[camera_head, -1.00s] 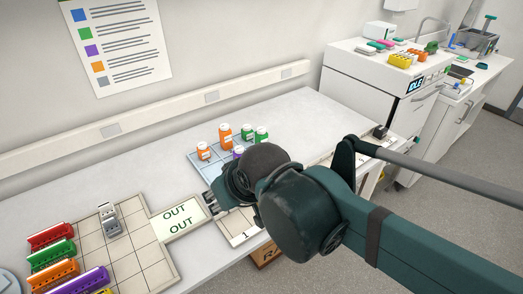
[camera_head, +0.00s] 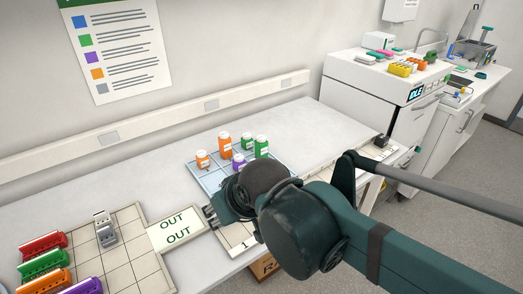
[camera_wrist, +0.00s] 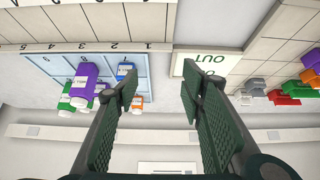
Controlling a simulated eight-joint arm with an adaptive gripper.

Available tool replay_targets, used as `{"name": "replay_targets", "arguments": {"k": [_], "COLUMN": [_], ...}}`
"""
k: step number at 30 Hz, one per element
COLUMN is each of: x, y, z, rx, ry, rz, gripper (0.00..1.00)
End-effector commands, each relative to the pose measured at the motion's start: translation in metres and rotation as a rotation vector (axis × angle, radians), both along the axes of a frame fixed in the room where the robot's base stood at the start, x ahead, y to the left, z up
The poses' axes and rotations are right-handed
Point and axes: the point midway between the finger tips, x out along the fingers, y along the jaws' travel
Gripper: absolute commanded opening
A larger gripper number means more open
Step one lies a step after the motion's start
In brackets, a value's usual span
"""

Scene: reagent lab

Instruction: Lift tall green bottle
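The tall green bottle (camera_head: 261,147) has a white cap and stands upright on the light blue gridded tray (camera_head: 205,183), at the right of its group. A shorter green bottle (camera_head: 246,143) stands just left of it. My gripper (camera_head: 210,216) is in front and to the left of the tray, apart from the bottles. In the wrist view my gripper (camera_wrist: 158,90) is open, with nothing between its fingers. Green bottles (camera_wrist: 66,98) show at the left there, partly overlapped; I cannot tell which is the tall one.
Beside the tall green bottle stand a purple bottle (camera_head: 239,160), a taller orange bottle (camera_head: 224,146) and a short orange bottle (camera_head: 202,160). A blue bottle (camera_wrist: 124,70) shows in the wrist view. The OUT panel (camera_head: 173,228) and colored racks (camera_head: 45,262) lie left.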

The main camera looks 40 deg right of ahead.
Motion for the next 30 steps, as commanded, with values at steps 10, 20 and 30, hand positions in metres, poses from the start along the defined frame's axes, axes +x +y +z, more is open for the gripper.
{"name": "replay_targets", "arguments": {"k": [10, 20, 30], "x": [0.0, 0.0, 0.013], "y": [0.0, 0.0, -0.008], "z": [0.0, 0.0, 0.011], "rx": [0.0, 0.0, -0.004], "ry": [0.0, 0.0, 0.012], "rz": [0.0, 0.0, -0.005], "gripper": [0.4, 0.43, 0.43]}}
